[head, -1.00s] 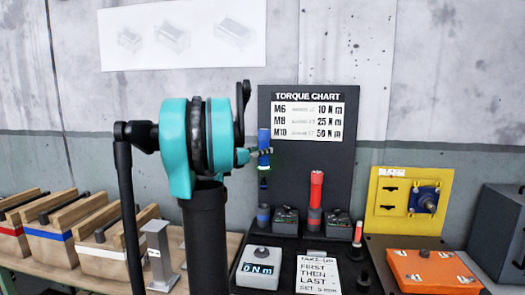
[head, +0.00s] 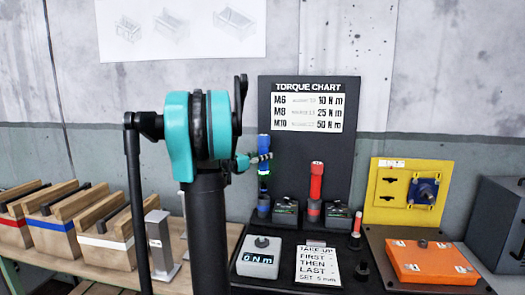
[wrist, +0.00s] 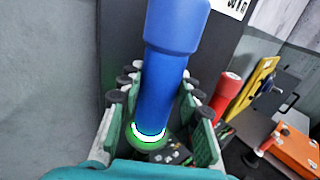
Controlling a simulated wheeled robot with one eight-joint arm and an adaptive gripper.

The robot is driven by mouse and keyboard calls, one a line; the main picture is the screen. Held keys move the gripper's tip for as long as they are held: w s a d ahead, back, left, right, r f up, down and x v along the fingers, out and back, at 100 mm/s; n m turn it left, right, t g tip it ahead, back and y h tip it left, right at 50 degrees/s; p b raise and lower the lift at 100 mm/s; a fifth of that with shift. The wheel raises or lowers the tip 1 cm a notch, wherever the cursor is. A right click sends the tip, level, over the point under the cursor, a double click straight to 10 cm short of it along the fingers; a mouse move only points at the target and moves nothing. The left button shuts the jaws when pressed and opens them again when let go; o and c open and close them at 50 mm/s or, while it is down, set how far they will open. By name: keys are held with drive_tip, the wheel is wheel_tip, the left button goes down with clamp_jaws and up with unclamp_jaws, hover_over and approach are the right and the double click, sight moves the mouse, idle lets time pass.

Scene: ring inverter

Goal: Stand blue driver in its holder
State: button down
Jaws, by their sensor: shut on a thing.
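The blue driver (head: 263,146) is upright in the jaws of my gripper (head: 256,159). Its green-lit ring shows below the jaws in the head view. In the wrist view, the blue handle (wrist: 172,75) runs between the two pad-lined fingers of my gripper (wrist: 155,105), with the lit ring at its lower end. A small blue-marked holder (head: 264,206) stands on the black station directly below the driver in the head view. The driver's tip is thin and dark there, so I cannot tell whether it touches or enters the holder. The wrist view hides the holder.
A red driver (head: 316,182) stands just right, beside small dark boxes (head: 286,208). The torque chart board (head: 340,150) rises behind. A grey readout box (head: 259,257) and a note card (head: 317,266) lie in front. An orange box (head: 432,262) is at right.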

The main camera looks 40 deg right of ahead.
sight(261, 180)
drive_tip(key=shift+f, duration=5.35)
drive_tip(key=c, duration=1)
unclamp_jaws()
drive_tip(key=a, duration=1.2)
drive_tip(key=s+a+f+m+t+y, duration=0.1)
drive_tip(key=s+a+f+m+y, duration=0.4)
drive_tip(key=a, duration=0.8)
drive_tip(key=s+a+f+m+t+y, duration=0.1)
drive_tip(key=s+a+f+m+y, duration=0.5)
drive_tip(key=a+f, duration=0.3)
drive_tip(key=s+a+f+m+t+y, duration=0.2)
drive_tip(key=s+a+f+m+y, duration=0.3)
drive_tip(key=a, duration=1.1)
drive_tip(key=shift+s+a+f+m+y, duration=0.2)
drive_tip(key=shift+f+m+y, duration=0.3)
drive_tip(key=shift+f, duration=0.05)
drive_tip(key=shift+s+a+f+m+y, duration=0.2)
drive_tip(key=shift+f+m+y, duration=0.3)
